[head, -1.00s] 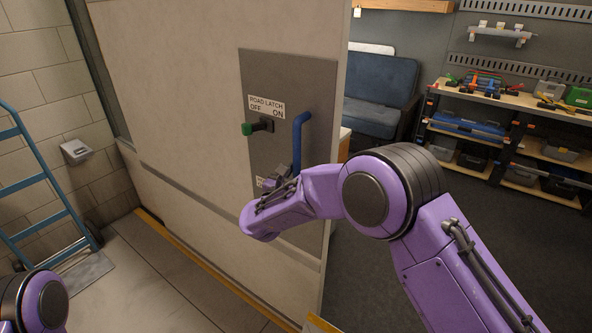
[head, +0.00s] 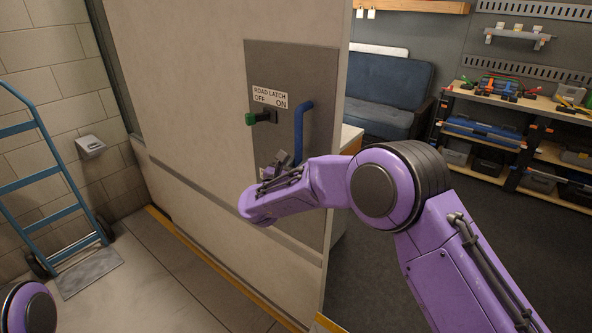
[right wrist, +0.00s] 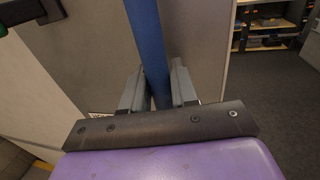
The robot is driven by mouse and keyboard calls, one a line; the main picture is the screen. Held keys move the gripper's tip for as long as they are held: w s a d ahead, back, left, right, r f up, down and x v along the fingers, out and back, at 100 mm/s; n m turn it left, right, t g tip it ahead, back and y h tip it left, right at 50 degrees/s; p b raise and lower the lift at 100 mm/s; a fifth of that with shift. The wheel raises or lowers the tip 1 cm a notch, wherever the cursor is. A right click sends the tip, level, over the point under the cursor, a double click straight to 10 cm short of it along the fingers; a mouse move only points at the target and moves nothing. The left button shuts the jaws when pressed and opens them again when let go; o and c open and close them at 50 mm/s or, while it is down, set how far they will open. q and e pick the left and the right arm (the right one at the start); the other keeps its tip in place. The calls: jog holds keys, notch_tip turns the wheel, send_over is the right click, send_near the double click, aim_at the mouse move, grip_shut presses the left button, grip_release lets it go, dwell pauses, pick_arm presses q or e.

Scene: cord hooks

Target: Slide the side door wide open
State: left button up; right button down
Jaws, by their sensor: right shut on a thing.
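The side door (head: 180,110) is a large pale sliding panel with a grey plate (head: 322,75) near its right edge. A blue vertical handle (head: 298,130) is fixed on the plate. The road latch has a green knob (head: 251,119) beside an OFF/ON label; its knob sits on the OFF side. My right gripper (right wrist: 158,85) is shut on the blue handle, which also shows in the right wrist view (right wrist: 147,35) between the two fingers. In the head view my forearm partly hides the handle's lower end. My left gripper is out of view; only a bit of that arm shows.
The doorway opens right of the door's edge onto a dark floor (head: 380,270), with a blue seat (head: 385,95) and a tool shelf (head: 500,130) beyond. A blue hand truck (head: 45,170) stands at the left wall. A yellow strip (head: 200,260) runs along the door's foot.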

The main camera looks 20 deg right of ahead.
jog(key=shift+a+r, duration=0.1)
jog(key=shift+r, duration=0.1)
jog(key=c, duration=1)
grip_release()
jog(key=shift+w, duration=0.1)
jog(key=shift+a+f, duration=0.1)
jog(key=shift+a, duration=0.1)
jog(key=shift+d, duration=0.1)
jog(key=shift+f, duration=0.1)
jog(key=b+v, duration=0.3)
jog(key=v, duration=0.7)
jog(key=shift+a+b, duration=0.2)
jog(key=shift+b, duration=0.15)
